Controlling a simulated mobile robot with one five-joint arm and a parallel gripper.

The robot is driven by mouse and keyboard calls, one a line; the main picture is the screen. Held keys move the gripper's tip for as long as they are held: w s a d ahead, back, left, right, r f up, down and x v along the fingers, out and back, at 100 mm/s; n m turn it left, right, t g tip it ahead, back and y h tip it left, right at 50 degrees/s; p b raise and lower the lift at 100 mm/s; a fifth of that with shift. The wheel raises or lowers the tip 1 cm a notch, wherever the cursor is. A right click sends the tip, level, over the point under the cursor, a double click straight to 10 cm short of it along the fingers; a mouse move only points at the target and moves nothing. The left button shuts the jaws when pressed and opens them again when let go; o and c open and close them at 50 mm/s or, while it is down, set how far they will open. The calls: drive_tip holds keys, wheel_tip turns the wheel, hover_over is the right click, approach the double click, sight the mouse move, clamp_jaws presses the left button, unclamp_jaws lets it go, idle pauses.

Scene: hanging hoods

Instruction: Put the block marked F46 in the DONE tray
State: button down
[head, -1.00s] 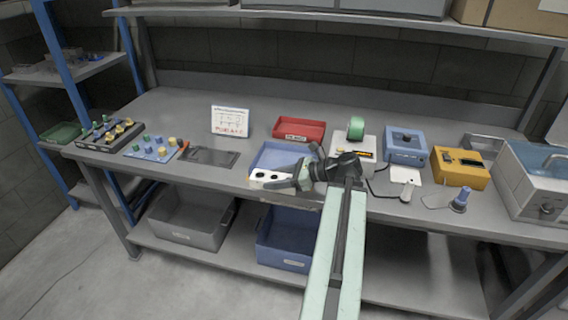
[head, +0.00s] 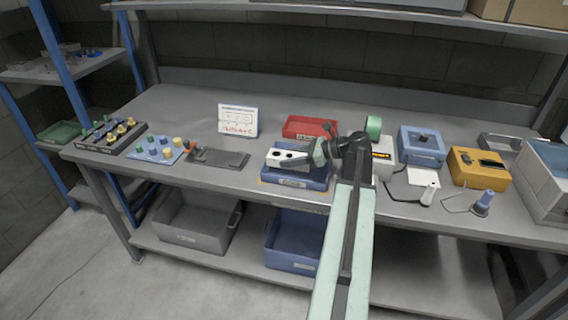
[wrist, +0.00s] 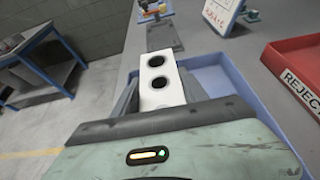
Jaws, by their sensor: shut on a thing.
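My gripper (head: 308,154) is shut on a white block (head: 286,158) with dark round holes in its top. In the wrist view the block (wrist: 157,78) sits between the fingers; no F46 mark can be read on it. The block is over a blue tray (head: 318,184) at the bench's front edge, and the tray also shows in the wrist view (wrist: 240,95). The tray's front label is too small to read. I cannot tell whether the block touches the tray.
A red tray (head: 309,127) stands behind; its label reads REJECT in the wrist view (wrist: 300,88). A white sign (head: 238,120) and a dark plate (head: 217,158) are to the left. A white machine with a green roll (head: 373,127) stands close right of my gripper.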

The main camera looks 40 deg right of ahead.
drive_tip(key=shift+w, duration=0.2)
wheel_tip(320, 180, down, 4)
drive_tip(key=b, duration=0.3)
drive_tip(key=shift+r+b, duration=0.15)
drive_tip(key=shift+b, duration=0.25)
drive_tip(key=shift+a+r, duration=0.1)
drive_tip(key=shift+r, duration=0.05)
drive_tip(key=c, duration=1)
unclamp_jaws()
drive_tip(key=shift+f, duration=0.2)
drive_tip(key=o, duration=0.4)
